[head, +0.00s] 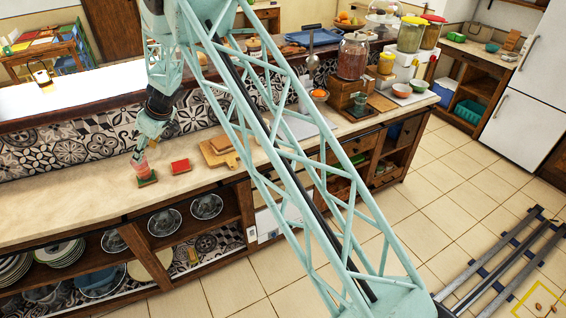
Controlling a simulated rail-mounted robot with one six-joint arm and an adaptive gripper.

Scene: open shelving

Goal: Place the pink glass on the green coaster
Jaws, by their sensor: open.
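The pink glass (141,168) is small in the head view and stands at the left part of the beige counter. It appears upright on the dark green coaster (149,181), though the exact contact is too small to tell. My gripper (139,159) points down directly above the glass, at its upper part. The gripper is open. Its fingers partly hide the top of the glass, and I cannot tell whether they touch it.
A red coaster (180,166) lies just right of the glass. Wooden boards (218,152) lie farther right. A patterned tile wall (60,148) rises behind the counter. The counter (60,205) left of the glass is clear. Bowls and plates fill the shelves below.

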